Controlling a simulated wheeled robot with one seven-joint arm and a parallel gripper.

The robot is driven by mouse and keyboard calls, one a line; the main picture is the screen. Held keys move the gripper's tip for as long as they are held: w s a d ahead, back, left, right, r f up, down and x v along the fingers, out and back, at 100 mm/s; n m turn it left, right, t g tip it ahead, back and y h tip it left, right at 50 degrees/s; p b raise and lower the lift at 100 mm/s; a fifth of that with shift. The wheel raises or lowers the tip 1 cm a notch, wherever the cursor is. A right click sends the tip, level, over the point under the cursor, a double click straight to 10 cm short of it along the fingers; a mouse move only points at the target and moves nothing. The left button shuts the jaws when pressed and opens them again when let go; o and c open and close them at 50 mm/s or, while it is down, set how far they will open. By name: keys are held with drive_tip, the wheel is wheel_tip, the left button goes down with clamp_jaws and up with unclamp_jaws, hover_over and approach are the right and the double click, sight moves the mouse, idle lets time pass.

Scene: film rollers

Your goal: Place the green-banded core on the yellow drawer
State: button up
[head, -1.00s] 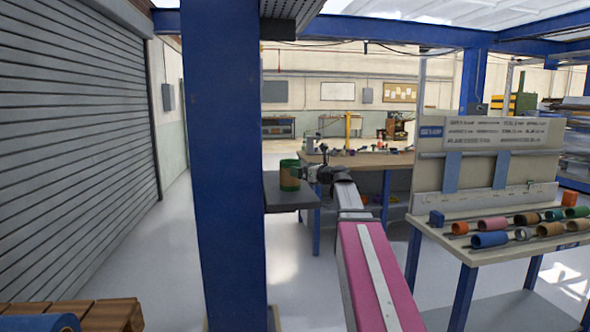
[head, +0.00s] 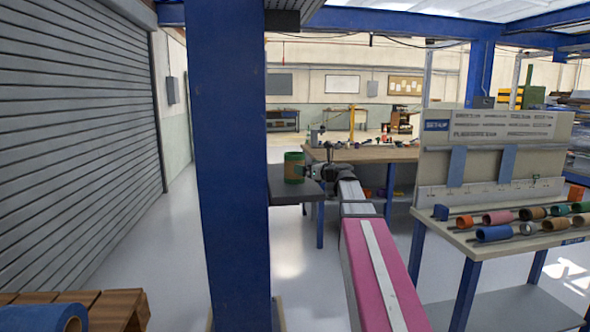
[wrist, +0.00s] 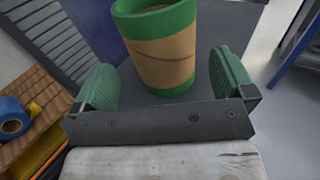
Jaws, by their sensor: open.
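The green-banded core (head: 294,168) is a brown tube with green ends. It stands upright on a dark grey surface (head: 290,192) beside the blue post in the head view. The wrist view shows the core (wrist: 165,55) large and close, with its open top facing up. My gripper (wrist: 165,82) is open, with a green-padded finger on either side of the core's lower part and a gap visible on both sides. In the head view my gripper (head: 313,172) is at the core's right side. I cannot make out the yellow drawer for certain; a yellow piece (wrist: 48,150) shows under wooden slats in the wrist view.
A thick blue post (head: 228,170) stands just left of the core. A workbench (head: 365,154) with small items is behind my gripper. A rack of coloured rollers (head: 510,228) is at the right. A blue roll (head: 45,318) lies on wooden slats (head: 115,308) at lower left.

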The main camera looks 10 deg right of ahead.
sight(296, 162)
drive_tip(key=x, duration=0.7)
drive_tip(key=shift+r, duration=0.35)
drive_tip(key=shift+s, duration=0.1)
drive_tip(key=c, duration=0.8)
